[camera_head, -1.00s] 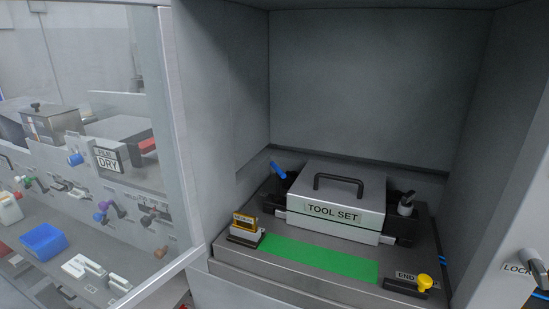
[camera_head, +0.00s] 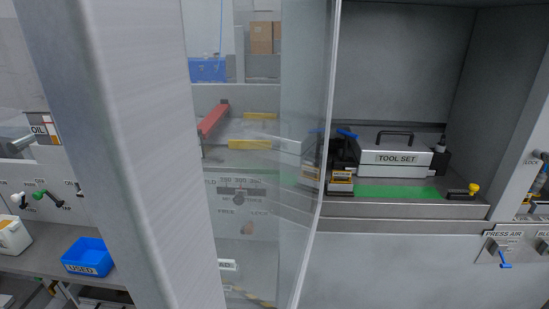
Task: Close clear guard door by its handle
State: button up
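The clear guard door (camera_head: 255,150) stands open left of the press opening, swung out toward me. Its pane is see-through, and its near edge appears to be the wide grey upright (camera_head: 110,150) close to me. The pane's far edge is at the left side of the opening. I cannot make out the door's handle. My gripper is not in view.
In the open bay, a TOOL SET box (camera_head: 392,160) sits behind a green strip (camera_head: 385,191) and a yellow knob (camera_head: 474,187). PRESS AIR controls (camera_head: 500,248) are at right. A blue USED bin (camera_head: 87,257) sits on a bench at left.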

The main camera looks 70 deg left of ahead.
aim_at(113, 77)
jog(key=k+u, duration=0.15)
jog(key=u, duration=0.25)
jog(key=k+u, duration=0.1)
jog(key=u, duration=0.3)
jog(key=k+j+u, duration=0.15)
jog(key=u, duration=0.25)
jog(key=k+j+u, duration=0.1)
jog(key=u, duration=0.3)
jog(key=k+j+z, duration=0.1)
jog(key=k+j, duration=0.15)
jog(key=j, duration=0.1)
